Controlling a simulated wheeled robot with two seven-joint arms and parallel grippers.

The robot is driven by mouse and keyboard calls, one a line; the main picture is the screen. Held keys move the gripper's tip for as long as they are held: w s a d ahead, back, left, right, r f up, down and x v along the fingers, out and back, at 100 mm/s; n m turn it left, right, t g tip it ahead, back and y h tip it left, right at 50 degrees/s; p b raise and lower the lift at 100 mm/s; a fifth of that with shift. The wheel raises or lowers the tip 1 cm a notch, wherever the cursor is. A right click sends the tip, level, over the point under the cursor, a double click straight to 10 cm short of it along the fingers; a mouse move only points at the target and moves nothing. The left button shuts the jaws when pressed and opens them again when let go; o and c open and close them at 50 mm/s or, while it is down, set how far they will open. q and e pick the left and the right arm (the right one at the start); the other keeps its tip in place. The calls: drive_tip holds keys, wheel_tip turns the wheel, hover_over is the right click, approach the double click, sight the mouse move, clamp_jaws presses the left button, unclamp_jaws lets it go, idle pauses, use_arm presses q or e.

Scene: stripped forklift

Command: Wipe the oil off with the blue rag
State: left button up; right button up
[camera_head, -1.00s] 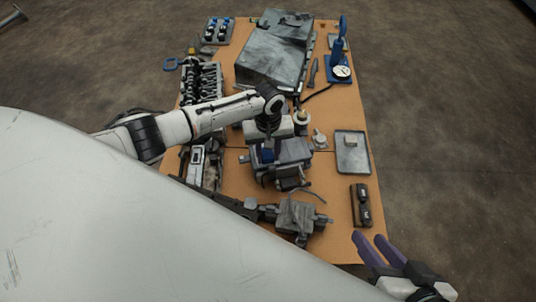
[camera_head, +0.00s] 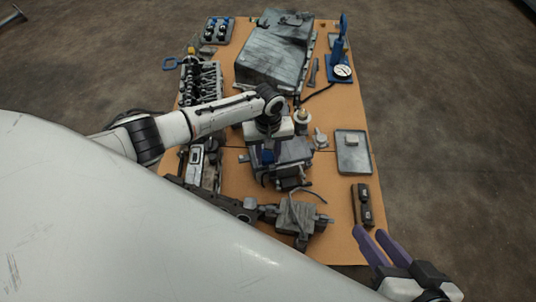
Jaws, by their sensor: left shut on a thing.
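My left gripper (camera_head: 268,144) hangs over the middle of the table, mostly hidden under its own wrist. It is shut on a small blue piece, which looks like the blue rag (camera_head: 267,156), above or against a grey machine part (camera_head: 294,152). Whether the rag touches that part is unclear. I cannot make out the oil for certain; dark patches show on the large grey casing (camera_head: 270,62) at the back. My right gripper (camera_head: 380,238), with purple fingers apart, is open and empty by the table's front right edge.
The brown table (camera_head: 335,205) is crowded. A grey tray (camera_head: 353,152) and a dark block (camera_head: 362,204) lie on the right. A blue gauge stand (camera_head: 341,62) is at the back right. Another metal part (camera_head: 298,216) sits in front. Floor is clear to the right.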

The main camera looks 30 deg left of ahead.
use_arm(q)
drive_tip(key=shift+f, duration=0.45)
drive_tip(key=shift+f+b, duration=0.5)
